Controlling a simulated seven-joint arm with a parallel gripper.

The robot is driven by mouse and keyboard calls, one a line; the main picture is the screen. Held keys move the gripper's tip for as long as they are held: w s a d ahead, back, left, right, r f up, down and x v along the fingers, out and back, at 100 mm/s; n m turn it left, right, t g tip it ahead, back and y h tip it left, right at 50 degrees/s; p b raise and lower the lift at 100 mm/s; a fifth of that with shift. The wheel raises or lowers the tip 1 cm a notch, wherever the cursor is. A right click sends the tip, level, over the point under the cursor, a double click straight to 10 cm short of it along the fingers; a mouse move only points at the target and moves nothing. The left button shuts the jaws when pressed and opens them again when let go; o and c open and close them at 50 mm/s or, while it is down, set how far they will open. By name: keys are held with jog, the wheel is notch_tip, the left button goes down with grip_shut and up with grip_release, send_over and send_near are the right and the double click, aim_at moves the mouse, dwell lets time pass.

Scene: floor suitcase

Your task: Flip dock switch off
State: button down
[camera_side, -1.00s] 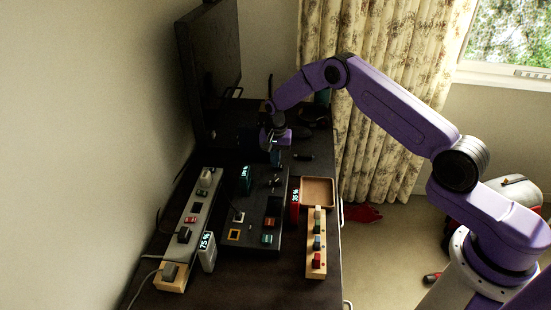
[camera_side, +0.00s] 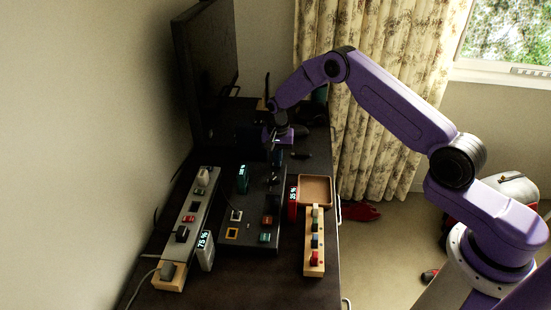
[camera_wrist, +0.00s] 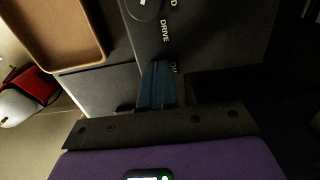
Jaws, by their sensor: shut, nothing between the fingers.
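The black dock panel (camera_side: 250,246) lies on the dark desk. It carries a red switch (camera_side: 267,219), a green switch (camera_side: 265,238) and a yellow-framed square (camera_side: 232,232). I cannot tell which control is the dock switch. My gripper (camera_side: 272,176) is over the far end of the panel, pointing down. In the wrist view my gripper (camera_wrist: 158,70) has its blue fingers together and empty, beside the panel's edge (camera_wrist: 205,68) and the word "DRIVE". Part of the lettering and whatever lies under the fingertips are hidden. Contact cannot be told.
A grey power strip (camera_side: 190,217) with plugs runs left of the panel. A white "75 %" display (camera_side: 206,250) and a red "35 %" display (camera_side: 292,203) stand nearby. A wooden tray (camera_side: 329,190) and a wooden block with coloured pegs (camera_side: 315,262) are right. A monitor (camera_side: 205,75) stands behind.

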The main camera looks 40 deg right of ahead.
notch_tip(320, 180, up, 14)
jog(key=s+d, duration=0.1)
jog(key=shift+s+d, duration=0.3)
dwell(0.3)
jog(key=shift+f, duration=0.1)
jog(key=s+a+r+n, duration=0.5)
jog(key=s+a, duration=0.1)
jog(key=s, duration=0.4)
jog(key=s+a+r+n, duration=0.5)
jog(key=s+a+n, duration=0.1)
jog(key=s, duration=0.4)
jog(key=s+d+n, duration=0.3)
jog(key=s+n, duration=0.2)
jog(key=s, duration=0.6)
jog(key=s+d+n, duration=0.3)
jog(key=s+n, duration=0.2)
jog(key=s, duration=0.7)
jog(key=shift+s+d+r+n, duration=0.2)
jog(key=shift+d+r+n, duration=0.1)
